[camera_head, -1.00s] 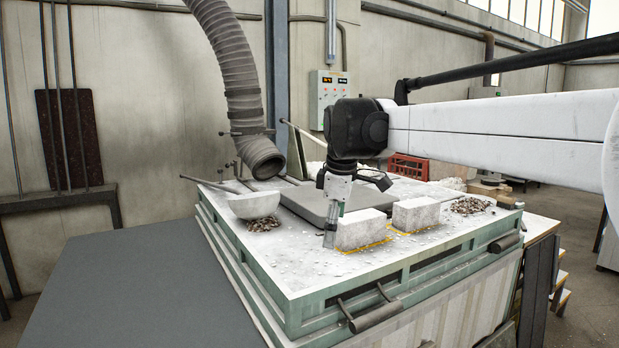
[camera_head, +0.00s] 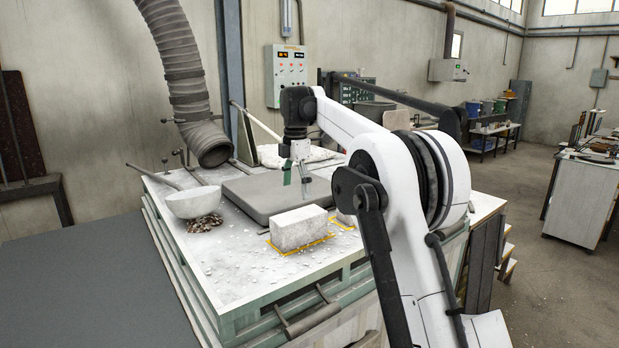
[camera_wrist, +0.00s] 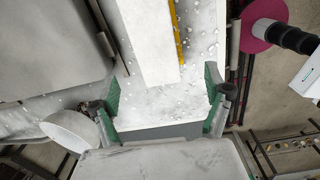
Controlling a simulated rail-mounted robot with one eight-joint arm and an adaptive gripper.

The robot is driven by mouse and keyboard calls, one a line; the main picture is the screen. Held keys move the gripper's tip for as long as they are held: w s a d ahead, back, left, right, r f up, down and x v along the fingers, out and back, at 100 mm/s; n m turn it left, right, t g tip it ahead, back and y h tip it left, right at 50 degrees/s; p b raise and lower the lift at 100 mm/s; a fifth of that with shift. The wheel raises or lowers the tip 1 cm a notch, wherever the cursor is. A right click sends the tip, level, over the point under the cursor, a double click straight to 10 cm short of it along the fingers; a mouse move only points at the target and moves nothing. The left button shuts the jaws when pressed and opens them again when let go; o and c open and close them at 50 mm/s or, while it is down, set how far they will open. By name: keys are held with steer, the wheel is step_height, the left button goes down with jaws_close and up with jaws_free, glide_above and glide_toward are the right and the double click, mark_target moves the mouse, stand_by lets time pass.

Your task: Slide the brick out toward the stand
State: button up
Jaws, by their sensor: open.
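A pale, block-shaped brick (camera_head: 298,230) lies on the white furnace top, along a yellow outline on the surface. It also shows in the wrist view (camera_wrist: 150,40), running up from the centre, with a yellow line on its right. My gripper (camera_head: 297,178) is open and empty, and appears behind the first brick, over the grey slab. In the wrist view its green-padded fingers (camera_wrist: 163,98) are wide apart, with the brick's near end just beyond them. I cannot tell which thing is the stand.
A flat grey slab (camera_head: 262,198) lies behind the brick. A white ladle bowl (camera_head: 193,202) with dark chips below it sits at the left. A ribbed duct (camera_head: 178,75) hangs close behind. The furnace top's front left (camera_head: 225,265) is mostly clear, with small crumbs.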

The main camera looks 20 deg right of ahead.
mark_target(299, 227)
steer(key=shift+w+d+f+n, duration=0.15)
steer(key=shift+w+d+n, duration=0.25)
steer(key=shift+w+d, duration=0.3)
steer(key=shift+a, duration=0.15)
steer(key=shift+f, duration=0.1)
step_height(299, 227, down, 14)
steer(key=shift+r+p, duration=0.15)
steer(key=shift+p, duration=0.9)
steer(key=shift+c, duration=0.5)
steer(key=c, duration=1.9)
